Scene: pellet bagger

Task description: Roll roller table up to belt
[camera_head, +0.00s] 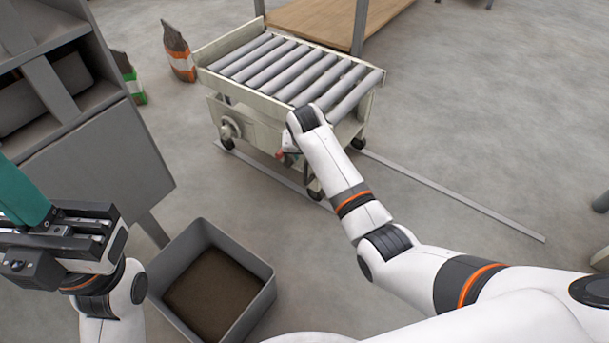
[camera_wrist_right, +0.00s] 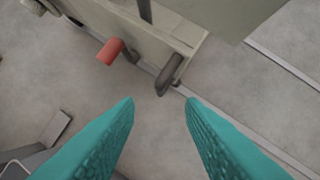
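The roller table (camera_head: 290,75), a cream frame with several grey rollers on castors, stands at the upper middle of the head view. My right arm reaches to its near side. My right gripper (camera_wrist_right: 160,101) is mostly hidden by the arm in the head view. In the right wrist view its teal fingers are apart with nothing between them. A red grip (camera_wrist_right: 110,51) and a dark castor (camera_wrist_right: 168,76) at the table's edge lie beyond the fingertips, apart from them. My left gripper is at the lower left, its teal finger (camera_head: 25,195) partly cut off. I cannot identify the belt.
Two flat metal strips (camera_head: 455,197) lie along the floor by the table. A grey cabinet (camera_head: 95,150) stands left, a grey bin (camera_head: 265,290) with brown contents in front. An orange bag (camera_head: 179,52) and green bag (camera_head: 131,78) stand behind. A wooden-topped bench (camera_head: 330,20) is behind the table.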

